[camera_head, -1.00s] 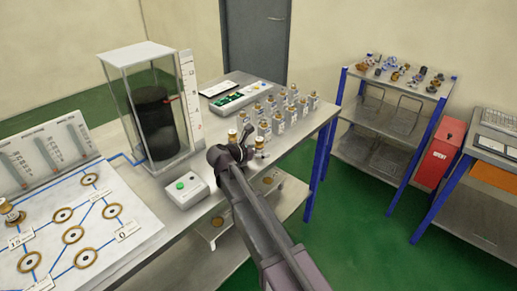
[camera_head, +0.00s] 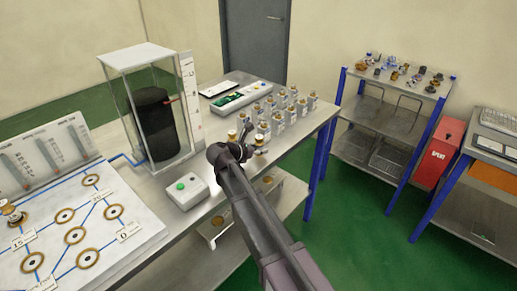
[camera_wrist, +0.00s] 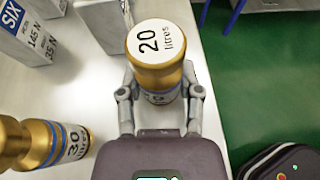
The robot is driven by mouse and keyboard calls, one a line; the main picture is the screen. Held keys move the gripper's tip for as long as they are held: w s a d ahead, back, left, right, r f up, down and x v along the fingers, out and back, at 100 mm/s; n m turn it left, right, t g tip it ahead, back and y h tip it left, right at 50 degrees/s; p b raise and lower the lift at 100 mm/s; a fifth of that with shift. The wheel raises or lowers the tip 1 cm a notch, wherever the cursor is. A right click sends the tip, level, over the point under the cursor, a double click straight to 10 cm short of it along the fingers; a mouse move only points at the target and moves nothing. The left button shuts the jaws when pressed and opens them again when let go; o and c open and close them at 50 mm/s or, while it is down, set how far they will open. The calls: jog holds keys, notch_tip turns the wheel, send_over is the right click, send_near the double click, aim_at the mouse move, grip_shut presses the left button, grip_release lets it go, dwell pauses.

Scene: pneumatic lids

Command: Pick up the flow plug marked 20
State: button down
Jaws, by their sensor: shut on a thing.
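The flow plug marked 20 (camera_wrist: 155,45) is a gold cylinder with a white top reading "20 litres" and a blue band. It is in the upper middle of the wrist view. My gripper (camera_wrist: 160,95) is shut on it, one finger on each side of its body. The plug's underside is hidden, so I cannot tell whether it touches the table.
A gold plug marked 30 (camera_wrist: 62,143) stands close at lower left in the wrist view. Several gold-topped metal blocks (camera_head: 278,125) stand on the bench beyond my gripper. A white box with a green button (camera_head: 184,187) sits to its left. Green floor lies right of the bench.

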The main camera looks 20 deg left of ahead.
jog(key=shift+r+p, duration=0.7)
jog(key=shift+r, duration=0.25)
jog(key=s, duration=0.5)
jog(key=s+a+r+p, duration=0.1)
jog(key=s, duration=0.4)
jog(key=s+a+r+p, duration=0.1)
jog(key=s, duration=0.5)
